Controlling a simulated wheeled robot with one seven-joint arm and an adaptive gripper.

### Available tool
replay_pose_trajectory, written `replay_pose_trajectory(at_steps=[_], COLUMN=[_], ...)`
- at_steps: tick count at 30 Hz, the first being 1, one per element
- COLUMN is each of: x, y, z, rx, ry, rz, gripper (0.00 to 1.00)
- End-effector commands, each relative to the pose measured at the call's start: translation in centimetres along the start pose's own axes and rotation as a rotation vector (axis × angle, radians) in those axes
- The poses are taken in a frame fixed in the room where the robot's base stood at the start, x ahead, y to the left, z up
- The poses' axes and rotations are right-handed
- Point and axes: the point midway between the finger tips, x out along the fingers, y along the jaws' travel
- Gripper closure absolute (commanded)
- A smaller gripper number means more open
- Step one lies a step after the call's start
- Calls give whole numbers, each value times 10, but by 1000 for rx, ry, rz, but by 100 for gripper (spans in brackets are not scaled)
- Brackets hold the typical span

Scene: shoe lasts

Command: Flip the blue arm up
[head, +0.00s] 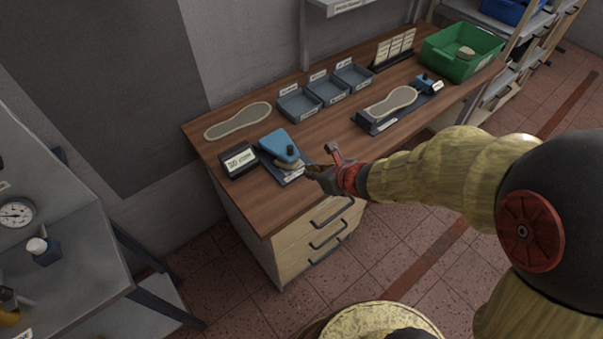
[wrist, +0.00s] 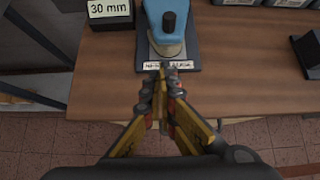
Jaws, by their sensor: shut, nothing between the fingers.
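The blue arm (head: 279,145) is a broad blue piece with a black knob, on a dark base on the wooden workbench. It lies low over a pale, rounded piece (head: 289,165) at its front. In the wrist view, the blue arm (wrist: 167,22) is at the top centre, with the knob on top and a label on the base's front edge. My gripper (head: 312,172) is shut and empty at the front edge of the base. In the wrist view its fingertips (wrist: 163,72) meet just at the label and partly cover it. I cannot tell whether they touch the base.
A black box reading 30 mm (wrist: 109,12) stands close left of the base. Grey trays (head: 327,90), a dark stand with a sole-shaped piece (head: 390,101), and a green crate (head: 463,50) are further along. The bench (head: 222,148) has clear wood near its front.

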Motion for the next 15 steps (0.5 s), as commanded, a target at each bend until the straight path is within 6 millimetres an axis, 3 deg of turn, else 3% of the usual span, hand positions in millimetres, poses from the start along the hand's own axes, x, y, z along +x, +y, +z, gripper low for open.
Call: replay_pose_trajectory(at_steps=[15], x=[7], y=[1], z=[-1], rx=[15], ry=[1], rz=[2], gripper=[100])
